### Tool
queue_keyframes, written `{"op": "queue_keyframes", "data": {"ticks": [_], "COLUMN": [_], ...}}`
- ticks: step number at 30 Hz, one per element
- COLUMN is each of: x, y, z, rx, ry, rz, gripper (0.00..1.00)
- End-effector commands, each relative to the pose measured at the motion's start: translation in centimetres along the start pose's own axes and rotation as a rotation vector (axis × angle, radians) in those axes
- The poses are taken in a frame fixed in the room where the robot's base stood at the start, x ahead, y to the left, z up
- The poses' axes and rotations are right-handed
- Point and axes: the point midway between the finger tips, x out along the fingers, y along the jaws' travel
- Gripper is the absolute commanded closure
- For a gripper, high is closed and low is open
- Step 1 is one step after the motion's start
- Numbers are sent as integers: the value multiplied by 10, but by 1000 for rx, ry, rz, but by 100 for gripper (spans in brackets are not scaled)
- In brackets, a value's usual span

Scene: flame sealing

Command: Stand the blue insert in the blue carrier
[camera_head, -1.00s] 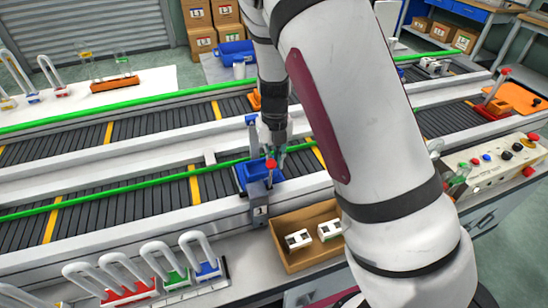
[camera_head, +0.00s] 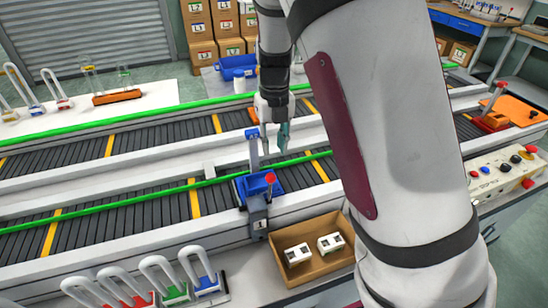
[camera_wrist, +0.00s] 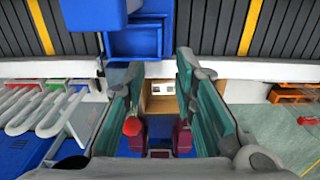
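The blue carrier (camera_head: 240,190) sits at the near conveyor by a red-knobbed stop. It also shows in the wrist view (camera_wrist: 135,42), at the top just left of middle, with blue stepped shapes inside. I cannot tell a separate blue insert from the carrier in either view. My gripper (camera_head: 275,145) hangs above and beyond the carrier, clear of it. In the wrist view its teal fingers (camera_wrist: 158,85) are spread apart with nothing held between them.
A grey post with a blue head (camera_head: 252,134) stands close behind the carrier, beside my gripper. The red knob (camera_head: 270,178) sticks up at the front. A cardboard box (camera_head: 290,268) holds white parts. White-handled coloured pieces stand in a rack (camera_head: 215,292) at front left.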

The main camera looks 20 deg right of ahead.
Motion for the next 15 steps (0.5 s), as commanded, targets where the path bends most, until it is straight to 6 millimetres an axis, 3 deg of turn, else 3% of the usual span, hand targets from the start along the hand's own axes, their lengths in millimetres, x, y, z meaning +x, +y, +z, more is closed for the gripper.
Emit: {"op": "queue_keyframes", "data": {"ticks": [8,11,15], "x": [-25,-38,-69], "y": [0,1,3], "z": [-3,-14,-41], "rx": [-45,-179,-516], "ry": [-7,-23,-81], "rz": [11,38,78], "gripper": [74,74,74]}}
